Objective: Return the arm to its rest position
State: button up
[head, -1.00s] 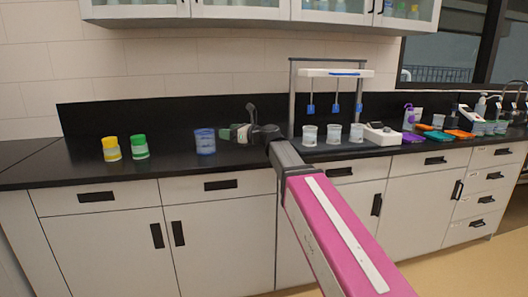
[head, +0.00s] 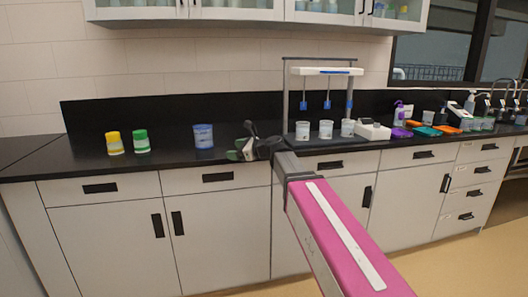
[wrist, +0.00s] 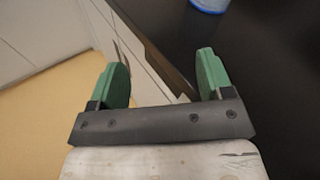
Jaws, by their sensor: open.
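My gripper (wrist: 158,82) is open and empty in the wrist view, its two green fingers wide apart. In that view it is over the front edge of the black counter, with cabinet fronts and floor below. In the head view my gripper (head: 243,150) is at the end of my pink arm, near the counter's front edge, to the right of the blue container (head: 204,136). Part of that container also shows at the top of the wrist view (wrist: 208,4).
The black counter (head: 85,164) carries a yellow-lidded jar (head: 115,144) and a green-lidded jar (head: 141,142) at left. Cabinets (head: 110,240) are below.

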jog(key=s+d+f+n+g+h, duration=0.1)
jog(key=s+d+f+n+h, duration=0.2)
jog(key=d+f, duration=0.35)
jog(key=s+d+f+n+g+h, duration=0.15)
jog(key=d+f+n, duration=0.25)
jog(key=f, duration=0.6)
jog(key=s+d+f+n+g+h, duration=0.1)
jog(key=s+d+f+n+h, duration=0.3)
jog(key=f, duration=0.5)
jog(key=s+d+f+n+g+h, duration=0.1)
jog(key=s+d+f+n+h, duration=0.2)
jog(key=d, duration=0.5)
jog(key=s+d+f+n+g+h, duration=0.2)
jog(key=s+d+f+n, duration=0.3)
jog(key=s+d+f, duration=0.3)
jog(key=shift+f+h, duration=0.45)
jog(key=shift+f, duration=0.45)
jog(key=shift+a, duration=0.1)
